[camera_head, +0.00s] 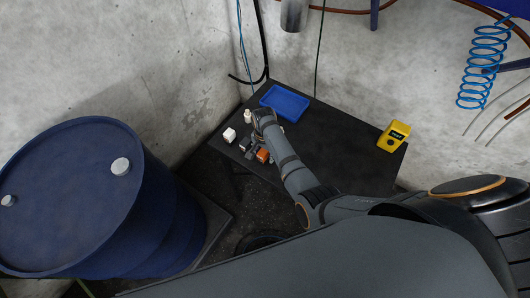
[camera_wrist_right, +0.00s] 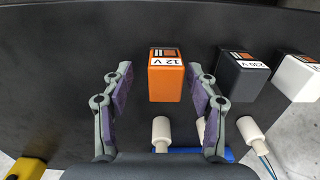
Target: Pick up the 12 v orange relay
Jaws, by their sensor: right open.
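The orange relay (camera_head: 263,156), a small box, stands on the dark table near its front left edge. In the right wrist view the orange relay (camera_wrist_right: 165,79) carries a white label reading "12 V". My right gripper (camera_head: 253,154) is open and comes down over the table close to the relay. In the right wrist view my right gripper (camera_wrist_right: 160,76) has one finger on each side of the relay, with gaps to both; I cannot tell the remaining height. My left gripper is not in view.
A dark relay (camera_wrist_right: 243,76) labelled "230 V" and a white relay (camera_wrist_right: 298,78) stand beside the orange one. Small white bottles (camera_wrist_right: 251,129), a blue tray (camera_head: 285,103) and a yellow device (camera_head: 393,136) are also on the table (camera_head: 340,150). A blue drum (camera_head: 70,220) stands left.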

